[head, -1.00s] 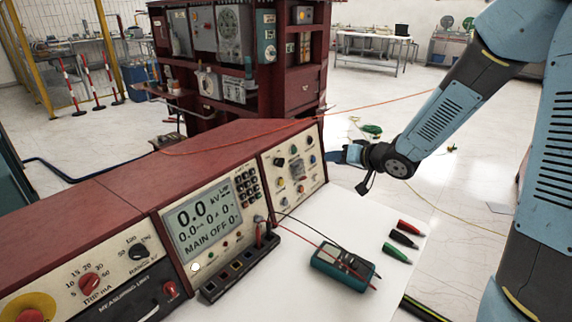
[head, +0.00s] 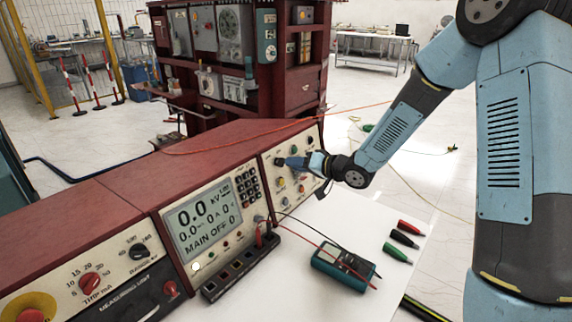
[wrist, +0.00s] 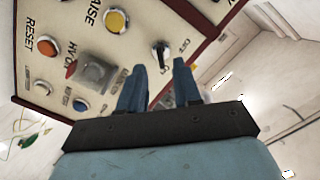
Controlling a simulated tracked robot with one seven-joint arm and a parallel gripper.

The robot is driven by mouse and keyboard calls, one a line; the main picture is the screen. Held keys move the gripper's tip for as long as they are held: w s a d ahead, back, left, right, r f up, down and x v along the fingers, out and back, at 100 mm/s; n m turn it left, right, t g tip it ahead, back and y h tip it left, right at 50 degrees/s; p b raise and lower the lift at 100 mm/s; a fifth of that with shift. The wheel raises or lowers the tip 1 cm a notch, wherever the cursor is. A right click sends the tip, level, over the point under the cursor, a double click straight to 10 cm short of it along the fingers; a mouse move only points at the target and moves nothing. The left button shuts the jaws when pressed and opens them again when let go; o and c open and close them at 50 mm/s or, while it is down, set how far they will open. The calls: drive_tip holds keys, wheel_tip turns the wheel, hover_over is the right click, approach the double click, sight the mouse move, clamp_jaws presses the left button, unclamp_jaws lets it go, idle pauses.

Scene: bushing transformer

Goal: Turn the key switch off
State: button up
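The key switch (wrist: 160,54) is a small dark key in a round mount on the cream control panel, with OFF and ON lettering beside it in the wrist view. In the head view it is the dark knob (head: 280,161) at the upper left of the right-hand panel. My gripper (wrist: 158,72) is open, with its two blue fingers apart and nothing between them that I can see held. The key appears just beyond the fingertips, roughly in line with the gap; contact cannot be told. In the head view my gripper (head: 291,162) reaches the panel from the right and hides part of it.
Near the key are a yellow button (wrist: 117,21), a covered button (wrist: 92,70), an orange button (wrist: 47,45) and a blue button (wrist: 80,105). The console's display (head: 203,219) reads MAIN OFF. A teal multimeter (head: 345,267) with leads lies on the white table.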

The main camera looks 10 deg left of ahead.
sight(281, 162)
drive_tip(key=shift+x, duration=2.5)
clamp_jaws()
drive_tip(key=shift+s, duration=0.1)
